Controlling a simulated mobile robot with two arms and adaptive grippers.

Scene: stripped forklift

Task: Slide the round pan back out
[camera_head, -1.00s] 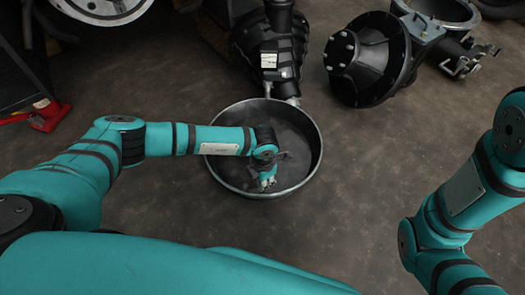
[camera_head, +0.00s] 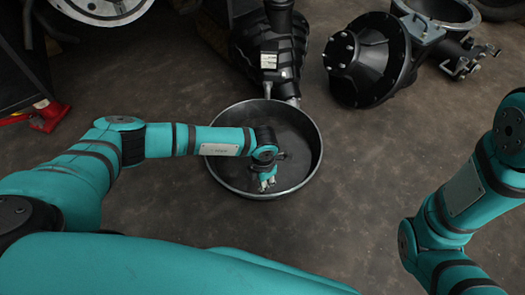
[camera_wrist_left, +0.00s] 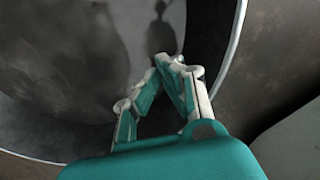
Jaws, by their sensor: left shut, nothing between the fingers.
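The round pan (camera_head: 302,140) is a dark, shallow metal pan on the floor in the middle of the head view. Its far rim lies close to the lower end of a black gearbox-like part. My left gripper (camera_head: 267,184) is over the near part of the pan, inside the rim outline. In the left wrist view the left gripper (camera_wrist_left: 160,75) has its fingertips together and empty. The pan's inside and rim (camera_wrist_left: 228,70) show around it, with the rim just to the right of the fingers. My right arm shows at the right of the head view, but its gripper is out of frame.
The black gearbox-like part (camera_head: 270,48) stands just beyond the pan. A black bell-shaped housing (camera_head: 368,60) lies at the upper right. A red jack-like object (camera_head: 48,115) is at the left. The floor right of the pan is clear.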

